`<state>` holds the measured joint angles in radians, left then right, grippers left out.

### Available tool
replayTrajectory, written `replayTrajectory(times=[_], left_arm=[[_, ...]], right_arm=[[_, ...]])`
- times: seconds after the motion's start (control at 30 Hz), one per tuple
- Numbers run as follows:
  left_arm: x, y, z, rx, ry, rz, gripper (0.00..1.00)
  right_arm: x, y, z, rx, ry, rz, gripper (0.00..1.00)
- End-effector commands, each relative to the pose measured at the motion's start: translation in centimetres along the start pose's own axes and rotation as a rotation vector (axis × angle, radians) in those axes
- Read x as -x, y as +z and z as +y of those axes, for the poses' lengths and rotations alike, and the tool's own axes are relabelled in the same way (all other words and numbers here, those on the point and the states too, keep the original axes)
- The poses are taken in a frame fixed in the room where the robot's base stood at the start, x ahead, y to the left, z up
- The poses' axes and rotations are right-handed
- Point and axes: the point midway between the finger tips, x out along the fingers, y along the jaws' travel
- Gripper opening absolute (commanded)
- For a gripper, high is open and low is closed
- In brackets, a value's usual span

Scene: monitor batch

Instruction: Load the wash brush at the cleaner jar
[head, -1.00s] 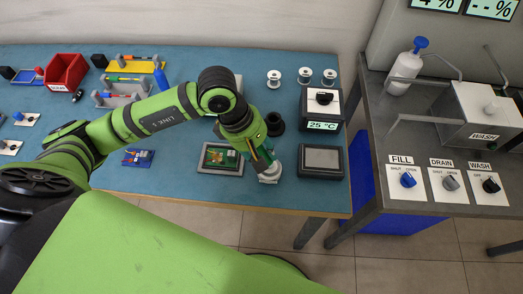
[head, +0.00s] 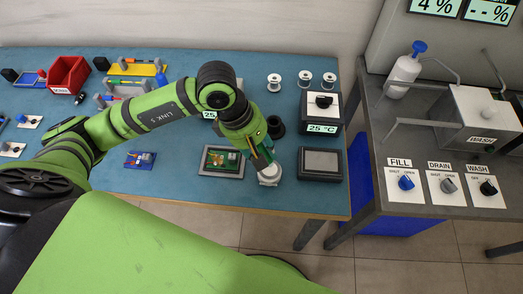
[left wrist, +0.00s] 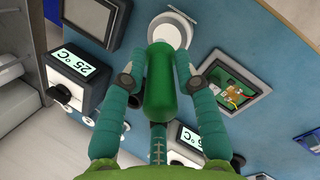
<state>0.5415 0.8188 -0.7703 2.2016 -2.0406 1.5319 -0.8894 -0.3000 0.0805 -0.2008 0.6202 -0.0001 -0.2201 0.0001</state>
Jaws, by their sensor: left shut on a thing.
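My left gripper (head: 262,160) is low over the near edge of the blue bench. In the left wrist view my left gripper (left wrist: 157,75) is shut on a green cylindrical handle (left wrist: 157,88), which looks like the wash brush's. The handle's far end lies over the round white jar (left wrist: 170,32), which looks like the cleaner jar. The jar also shows in the head view (head: 269,178), directly below the gripper. The brush's bristle end is hidden, so I cannot tell whether it is in the jar or touching it. My right gripper is in neither view.
A grey-framed circuit board (head: 222,161) lies left of the jar and a dark-screened panel (head: 320,164) lies right. A 25 °C station (head: 322,112) and a black round holder (head: 276,126) stand behind.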

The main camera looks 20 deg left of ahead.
Motion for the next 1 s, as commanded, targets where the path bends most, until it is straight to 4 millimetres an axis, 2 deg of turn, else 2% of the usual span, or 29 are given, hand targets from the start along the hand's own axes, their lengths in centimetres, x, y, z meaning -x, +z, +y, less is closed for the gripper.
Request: replayTrajectory(times=[0.5,1.0], left_arm=[[4.1,1.2,0.9,-0.001,0.003,-0.001,0.06],[4.2,1.3,0.9,0.000,0.002,-0.001,0.06]], right_arm=[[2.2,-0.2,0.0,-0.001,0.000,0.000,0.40],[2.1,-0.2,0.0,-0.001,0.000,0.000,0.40]])
